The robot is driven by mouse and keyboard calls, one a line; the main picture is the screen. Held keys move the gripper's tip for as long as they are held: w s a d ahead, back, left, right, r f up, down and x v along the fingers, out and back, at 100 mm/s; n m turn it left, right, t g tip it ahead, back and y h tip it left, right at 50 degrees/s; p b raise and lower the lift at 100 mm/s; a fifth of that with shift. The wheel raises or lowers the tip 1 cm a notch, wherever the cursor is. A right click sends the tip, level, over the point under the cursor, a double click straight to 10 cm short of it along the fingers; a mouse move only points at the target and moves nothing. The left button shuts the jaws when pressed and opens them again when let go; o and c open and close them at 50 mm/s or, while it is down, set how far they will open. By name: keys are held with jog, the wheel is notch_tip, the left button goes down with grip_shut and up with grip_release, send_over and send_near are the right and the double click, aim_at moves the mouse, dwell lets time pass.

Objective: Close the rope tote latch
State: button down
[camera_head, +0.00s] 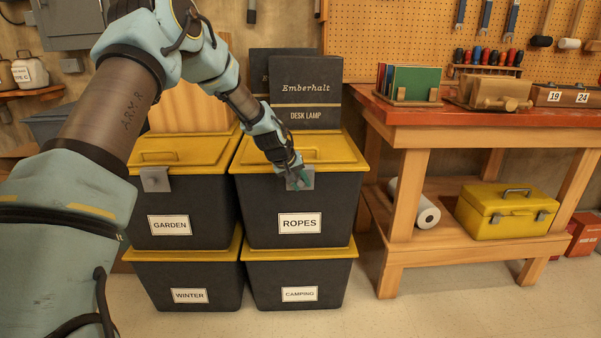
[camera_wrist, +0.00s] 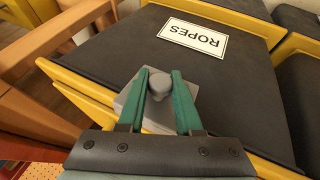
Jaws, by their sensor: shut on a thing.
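The rope tote (camera_head: 262,215) is a dark bin with a yellow lid and a white ROPES label, on the upper right of the tote stack in the head view. Its grey latch (camera_head: 307,179) hangs at the lid's front edge. In the wrist view the latch plate (camera_wrist: 125,103) carries a round grey knob (camera_wrist: 161,82). My gripper (camera_head: 297,183) is at the latch, with its green fingers (camera_wrist: 161,88) on either side of the knob, shut on it. The fingers hide part of the latch in the head view.
The GARDEN tote (camera_head: 200,205) stands directly left, with its own grey latch. WINTER (camera_head: 160,285) and CAMPING (camera_head: 335,285) totes are below. A wooden workbench (camera_head: 400,125) stands to the right. Floor in front is clear.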

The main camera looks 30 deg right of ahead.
jog(key=shift+w+d+r+g+y+p, duration=0.1)
jog(key=shift+w+r+g+y+p, duration=0.15)
jog(key=shift+p, duration=0.3)
jog(key=shift+w+d+g+y+p, duration=0.15)
jog(key=shift+g+p, duration=0.2)
jog(key=shift+p, duration=0.2)
jog(key=c, duration=0.6)
grip_release()
jog(key=shift+a, duration=0.1)
jog(key=v, duration=1)
jog(key=shift+a+r, duration=0.1)
jog(key=shift+r, duration=0.25)
